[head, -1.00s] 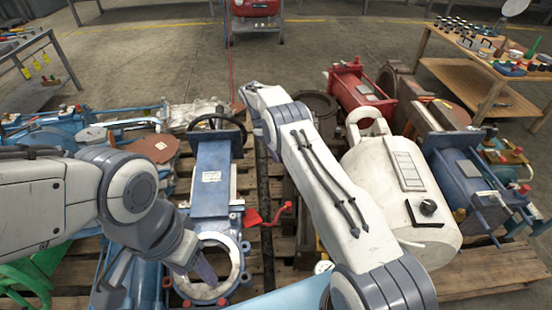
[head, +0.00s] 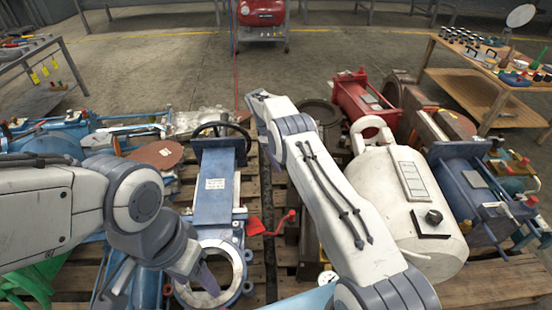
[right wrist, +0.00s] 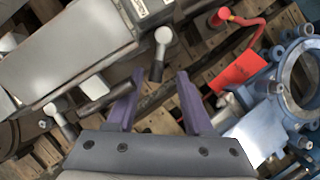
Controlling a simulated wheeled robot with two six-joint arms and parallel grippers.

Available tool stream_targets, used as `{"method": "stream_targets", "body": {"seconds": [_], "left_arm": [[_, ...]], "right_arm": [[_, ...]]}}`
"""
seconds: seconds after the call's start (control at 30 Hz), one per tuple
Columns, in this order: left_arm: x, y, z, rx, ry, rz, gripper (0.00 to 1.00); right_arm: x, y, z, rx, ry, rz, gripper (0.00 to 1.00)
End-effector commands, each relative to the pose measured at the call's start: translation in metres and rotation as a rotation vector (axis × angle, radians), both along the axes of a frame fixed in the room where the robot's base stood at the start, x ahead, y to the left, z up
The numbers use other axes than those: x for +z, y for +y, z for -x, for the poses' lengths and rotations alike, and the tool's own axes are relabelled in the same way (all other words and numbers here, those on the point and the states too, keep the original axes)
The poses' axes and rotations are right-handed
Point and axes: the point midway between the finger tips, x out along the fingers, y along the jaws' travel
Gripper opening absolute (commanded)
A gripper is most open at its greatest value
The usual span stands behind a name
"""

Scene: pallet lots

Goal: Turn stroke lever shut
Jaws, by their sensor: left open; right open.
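A curved red lever (head: 284,218) stands beside the blue gate valve (head: 213,185), near a flat red plate (head: 254,225). In the right wrist view the red lever (right wrist: 250,24) is at the upper right, above the red plate (right wrist: 238,71). A ball-ended grey lever (right wrist: 161,50) is just ahead of my right gripper (right wrist: 157,100). I cannot tell which is the stroke lever. My left gripper (head: 205,280), partly seen over the valve's ring, is open.
A white tank (head: 385,195) and a blue machine (head: 470,185) stand to the right. A red cylinder unit (head: 352,95) is behind them. Wooden pallets (head: 500,275) lie underneath, with a dark gap between them.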

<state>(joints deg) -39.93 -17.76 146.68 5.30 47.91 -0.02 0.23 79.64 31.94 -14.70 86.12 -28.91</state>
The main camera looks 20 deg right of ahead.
Motion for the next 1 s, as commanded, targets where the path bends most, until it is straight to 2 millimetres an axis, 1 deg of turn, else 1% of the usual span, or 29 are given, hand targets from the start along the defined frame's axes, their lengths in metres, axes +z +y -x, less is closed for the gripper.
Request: {"method": "stream_targets", "body": {"seconds": [0.13,0.27,0.4,0.57,0.77,1.0], "left_arm": [[0.009,0.000,0.000,0.000,0.000,0.000,0.60],[0.024,0.000,0.000,0.000,0.000,0.000,0.60],[0.040,0.000,0.000,0.000,0.000,0.000,0.60],[0.051,0.000,0.000,0.000,0.000,0.000,0.60],[0.055,0.000,0.000,0.000,0.000,0.000,0.60],[0.042,0.000,0.000,0.000,0.000,0.000,0.60]], "right_arm": [[0.004,0.002,0.002,0.035,0.002,-0.001,0.52],[0.007,0.006,0.005,0.113,0.004,0.000,0.52],[0.007,0.011,0.010,0.235,0.005,-0.001,0.52],[0.005,0.017,0.018,0.387,0.005,-0.001,0.52],[0.002,0.022,0.028,0.584,0.003,-0.001,0.52],[-0.002,0.026,0.041,0.828,0.001,-0.001,0.52]]}}
